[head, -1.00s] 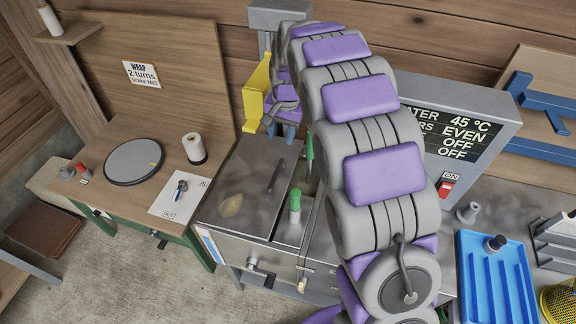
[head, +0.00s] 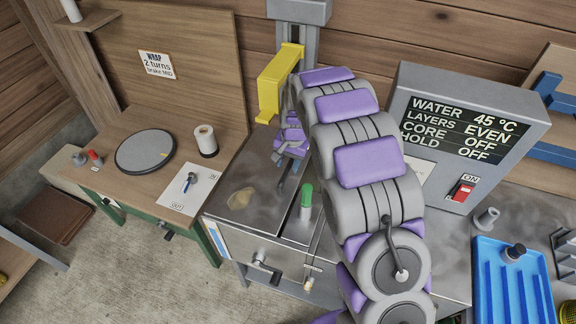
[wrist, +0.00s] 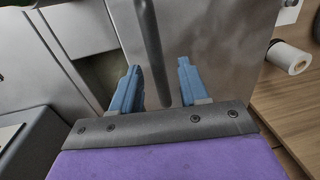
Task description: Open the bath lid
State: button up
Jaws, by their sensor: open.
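The bath lid (head: 236,192) is a flat grey metal plate with a brownish stain, lying flat on top of the steel bath (head: 245,238). Its dark bar handle (head: 283,183) shows partly in the head view. In the wrist view the handle (wrist: 150,45) runs down from the top edge, with its lower end between the blue fingertips of my gripper (wrist: 158,85). The fingers are apart, one on each side of the handle, and I see gaps to both. In the head view my gripper (head: 290,160) is partly hidden by my arm.
A green-handled tool (head: 306,196) stands beside the lid. A yellow bracket (head: 280,85) on a grey post rises behind. A wrapping table with a round turntable (head: 145,152) and white roll (head: 205,138) is left.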

jog(key=shift+f, duration=0.5)
grip_shut()
jog(key=shift+r, duration=0.1)
dwell(0.3)
